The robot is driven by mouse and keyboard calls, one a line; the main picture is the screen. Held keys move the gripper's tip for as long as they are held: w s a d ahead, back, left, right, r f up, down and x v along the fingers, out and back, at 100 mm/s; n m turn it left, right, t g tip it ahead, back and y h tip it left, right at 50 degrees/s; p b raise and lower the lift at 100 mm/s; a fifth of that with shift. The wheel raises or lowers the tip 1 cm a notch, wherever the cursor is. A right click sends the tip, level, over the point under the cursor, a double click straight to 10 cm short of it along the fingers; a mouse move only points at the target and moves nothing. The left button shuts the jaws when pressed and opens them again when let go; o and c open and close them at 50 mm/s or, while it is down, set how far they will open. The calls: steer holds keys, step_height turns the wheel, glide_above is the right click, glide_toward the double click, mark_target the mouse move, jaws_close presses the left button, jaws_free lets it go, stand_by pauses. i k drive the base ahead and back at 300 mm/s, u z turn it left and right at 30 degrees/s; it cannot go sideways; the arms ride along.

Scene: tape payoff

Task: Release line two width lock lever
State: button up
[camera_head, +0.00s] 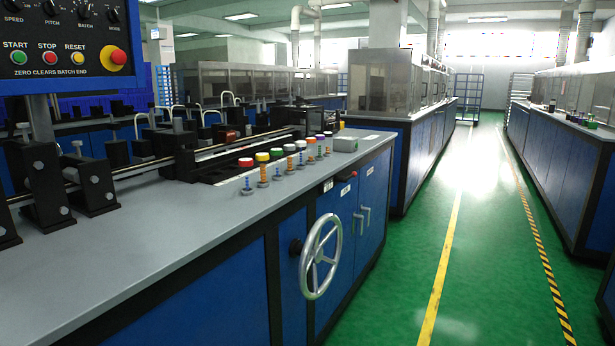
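My gripper is not in view. No lever in view can be told for certain as the line two width lock lever. On the front of the near blue cabinet (220,290) is a silver spoked handwheel (302,258) on a dark hub. To its right are two small upright silver handles, a left one (359,223) and a right one (367,216). Small labels sit above them, too small to read. A row of coloured round caps (262,157), in red, yellow, green, white, purple and orange, stands along the grey worktop (190,235).
A control panel (66,42) with START, STOP and RESET buttons and a red knob hangs at upper left. Dark machine blocks and rails (45,180) line the worktop. More blue cabinets (560,150) stand right. A green aisle (480,220) with yellow lines is clear.

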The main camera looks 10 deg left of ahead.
mark_target(350, 177)
steer(key=u, duration=0.2)
steer(key=i, duration=0.55)
steer(key=u, duration=0.15)
steer(key=k, duration=0.65)
steer(key=z, duration=0.9)
steer(key=i, duration=2.1)
steer(key=u, duration=0.65)
